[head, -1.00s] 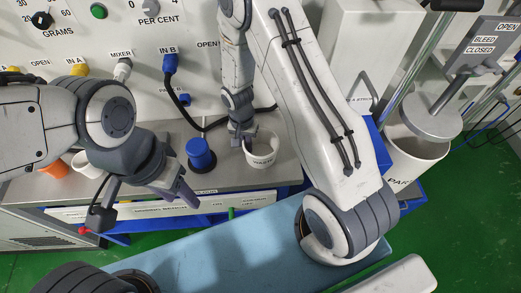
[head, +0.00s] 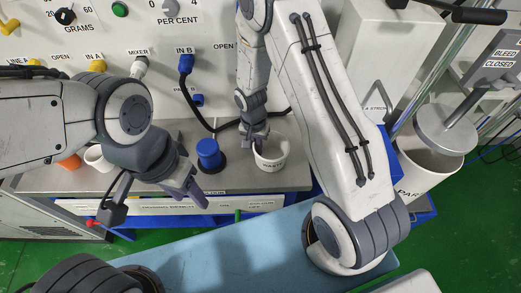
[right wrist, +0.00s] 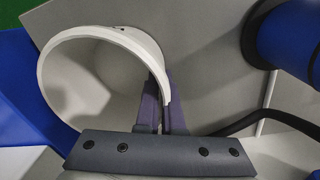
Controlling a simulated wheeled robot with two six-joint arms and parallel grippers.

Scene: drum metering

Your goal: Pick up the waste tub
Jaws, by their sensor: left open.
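The waste tub (head: 272,157) is a white round cup labelled WASTE, near the front edge of the grey counter. In the right wrist view the tub (right wrist: 60,85) fills the upper left, with its mouth toward the camera. My right gripper (head: 256,143) is at the tub's left rim in the head view. In the wrist view its fingers (right wrist: 163,100) stand close on either side of the tub wall, one inside and one outside, clasping it. My left gripper (head: 197,188) is open and empty in front of the counter, left of the tub.
A blue-capped cylinder (head: 210,156) stands just left of the tub. A white cup (head: 97,158) and an orange cup (head: 69,162) stand farther left. A black hose (head: 215,128) runs behind. A large white drum (head: 428,165) stands at the right.

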